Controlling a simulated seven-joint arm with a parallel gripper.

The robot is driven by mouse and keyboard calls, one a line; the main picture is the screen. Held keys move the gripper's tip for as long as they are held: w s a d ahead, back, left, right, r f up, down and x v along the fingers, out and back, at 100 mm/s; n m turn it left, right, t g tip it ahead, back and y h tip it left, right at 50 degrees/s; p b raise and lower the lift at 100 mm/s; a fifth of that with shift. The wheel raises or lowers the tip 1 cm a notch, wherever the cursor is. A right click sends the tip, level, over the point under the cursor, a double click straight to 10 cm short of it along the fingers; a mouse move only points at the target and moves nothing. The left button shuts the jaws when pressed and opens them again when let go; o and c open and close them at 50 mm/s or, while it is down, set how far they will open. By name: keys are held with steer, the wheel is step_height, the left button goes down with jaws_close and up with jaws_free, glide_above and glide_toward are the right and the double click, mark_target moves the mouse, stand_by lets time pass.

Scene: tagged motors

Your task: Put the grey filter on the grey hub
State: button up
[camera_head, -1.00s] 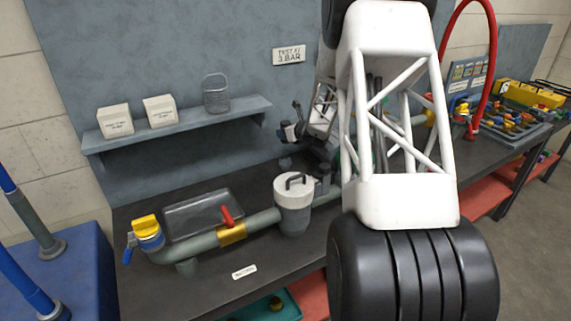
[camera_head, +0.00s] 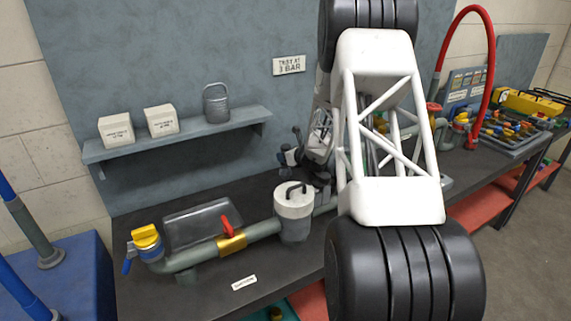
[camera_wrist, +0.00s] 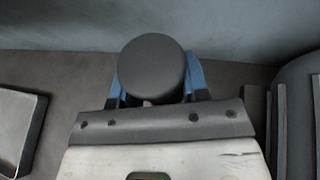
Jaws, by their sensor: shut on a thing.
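My gripper (camera_wrist: 157,88) has blue-sided fingers on both sides of a dark grey round-topped piece, which I take as the grey filter (camera_wrist: 152,66). It is shut on this piece, seen end-on in the wrist view. In the head view, dark parts at the end of my arm (camera_head: 292,160) show just left of the white lattice link, above the back of the bench; the held piece is not clear there. I cannot single out the grey hub; the arm hides part of the bench.
A grey housing with a pale lid and black handle (camera_head: 294,212) stands on the bench (camera_head: 205,293). A pipe with a red lever (camera_head: 227,224) and yellow-capped valve (camera_head: 146,238) lies left of it. A shelf (camera_head: 190,137) holds two boxes and a grey can. A red hose (camera_head: 490,60) arches at right.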

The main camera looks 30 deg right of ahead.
mark_target(288, 148)
steer(key=shift+f, duration=1.85)
steer(key=shift+f, duration=0.15)
steer(key=o, duration=0.9)
steer(key=shift+o, duration=0.2)
steer(key=shift+v, duration=1.2)
steer(key=v, duration=0.3)
steer(key=shift+w+r, duration=0.15)
steer(key=shift+r, duration=3.45)
